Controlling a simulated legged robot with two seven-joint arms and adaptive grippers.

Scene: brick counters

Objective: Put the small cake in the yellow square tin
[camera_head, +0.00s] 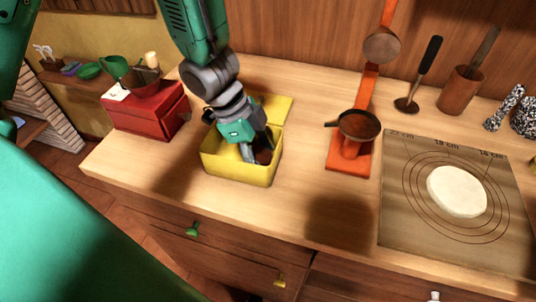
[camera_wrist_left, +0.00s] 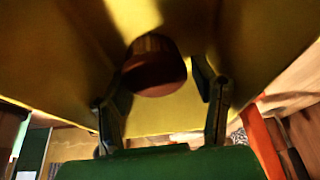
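The yellow square tin (camera_head: 232,168) stands open on the wooden counter, with its yellow lid (camera_head: 277,108) behind it. My left gripper (camera_head: 257,150) reaches down into the tin from above. The small cake (camera_head: 263,157) is dark brown and sits low inside the tin by the fingers. In the left wrist view the cake (camera_wrist_left: 153,72) shows between and beyond the fingertips (camera_wrist_left: 163,85), against the yellow tin walls (camera_wrist_left: 60,60). The fingers are spread, and a gap shows at the right finger. Contact at the left finger is unclear. My right gripper is not in view.
A red box (camera_head: 150,112) stands left of the tin. An orange stand with a dark pan (camera_head: 350,160) is close on the right. A baking mat (camera_head: 405,225) with pale dough (camera_head: 457,191) lies further right. The counter in front of the tin is clear.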

